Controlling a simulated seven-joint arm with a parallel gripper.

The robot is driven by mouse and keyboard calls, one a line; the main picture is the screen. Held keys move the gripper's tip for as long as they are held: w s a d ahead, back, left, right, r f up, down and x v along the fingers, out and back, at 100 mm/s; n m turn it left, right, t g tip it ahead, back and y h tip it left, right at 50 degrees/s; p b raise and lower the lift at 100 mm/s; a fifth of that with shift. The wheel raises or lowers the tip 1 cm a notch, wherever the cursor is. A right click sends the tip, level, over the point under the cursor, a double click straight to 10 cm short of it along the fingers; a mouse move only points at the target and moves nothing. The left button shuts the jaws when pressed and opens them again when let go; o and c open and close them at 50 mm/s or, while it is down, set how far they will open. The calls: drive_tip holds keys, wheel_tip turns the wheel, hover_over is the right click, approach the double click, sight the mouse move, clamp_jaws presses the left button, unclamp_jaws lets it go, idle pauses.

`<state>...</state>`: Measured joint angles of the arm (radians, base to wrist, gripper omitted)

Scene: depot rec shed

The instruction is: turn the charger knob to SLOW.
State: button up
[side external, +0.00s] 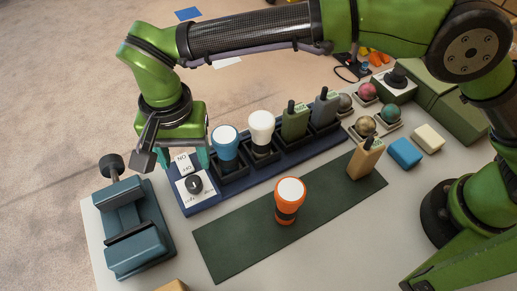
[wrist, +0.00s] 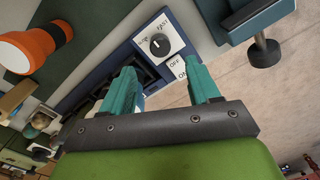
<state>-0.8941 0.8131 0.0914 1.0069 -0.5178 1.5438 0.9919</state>
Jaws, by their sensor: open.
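The charger (side external: 204,201) is a long dark-blue bar. Its left end has a white plate (side external: 186,198) carrying the black round knob (side external: 194,184); the knob also shows in the wrist view (wrist: 159,45). A white switch block (side external: 183,163) marked ON and OFF sits beside the knob plate. My gripper (wrist: 163,80) is open and empty, with teal fingers apart. It hovers above the charger's knob end and is not touching the knob.
Blue (side external: 225,146) and white (side external: 262,130) torches and two radios stand in the charger bays. An orange torch (side external: 288,198) and a tan radio (side external: 365,158) stand on the green mat (side external: 225,240). A blue-grey vise (side external: 132,235) stands close left of the knob.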

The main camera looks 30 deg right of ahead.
wheel_tip(320, 180, up, 8)
drive_tip(key=d+r+n+t+y, duration=0.1)
drive_tip(key=d+n, duration=0.1)
drive_tip(key=d, duration=1.1)
drive_tip(key=s+d+r+n+t+y, duration=0.1)
drive_tip(key=d+r+n, duration=0.1)
drive_tip(key=d, duration=1.1)
drive_tip(key=shift+d+n+t, duration=0.3)
drive_tip(key=shift+n, duration=0.3)
drive_tip(key=s+d+m+t, duration=0.2)
drive_tip(key=s+d, duration=0.2)
drive_tip(key=d, duration=0.3)
drive_tip(key=s+d+m+t, duration=0.1)
drive_tip(key=s+d, duration=0.3)
drive_tip(key=d, duration=0.4)
drive_tip(key=shift+r+m+t, duration=0.25)
drive_tip(key=shift+m+t, duration=0.15)
drive_tip(key=shift+t, duration=0.3)
